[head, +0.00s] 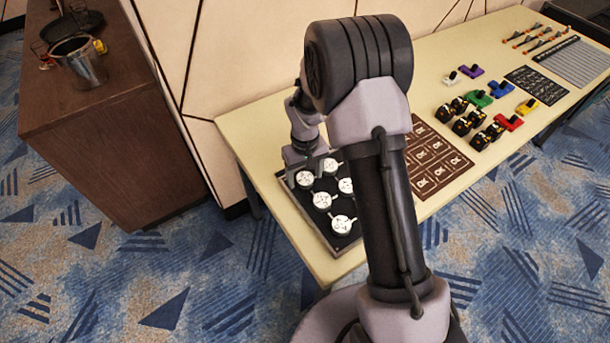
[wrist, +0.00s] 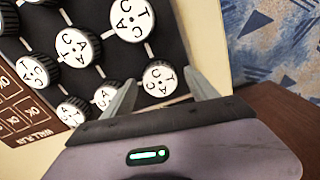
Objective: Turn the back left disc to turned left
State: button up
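The back left disc (head: 304,180) is a white-faced, black-edged disc with letters on its face. It is at the back left corner of a dark board (head: 338,244) on the table. My gripper (head: 302,170) is down at this disc. In the wrist view, the same disc (wrist: 160,76) sits between the two grey fingertips of my gripper (wrist: 162,84). The fingers are apart, with a narrow gap seeming to show on each side of the disc. Other discs like it fill the board; my arm hides part of the board in the head view.
Right of the board lie a brown marked panel (head: 437,160), black knobs (head: 462,126), coloured pieces (head: 476,98) and a grey panel (head: 575,62) on the cream table (head: 250,130). A brown cabinet (head: 110,140) with a metal cup (head: 80,62) stands at left, across a gap.

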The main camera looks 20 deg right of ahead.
jog(key=c, duration=1.2)
jog(key=shift+c, duration=0.2)
jog(key=m, duration=0.4)
jog(key=m+b, duration=0.1)
jog(key=m, duration=0.3)
jog(key=shift+m, duration=0.3)
jog(key=m+b, duration=0.1)
jog(key=m, duration=0.3)
jog(key=shift+m, duration=0.3)
jog(key=shift+m+b, duration=0.55)
jog(key=shift+m, duration=1.65)
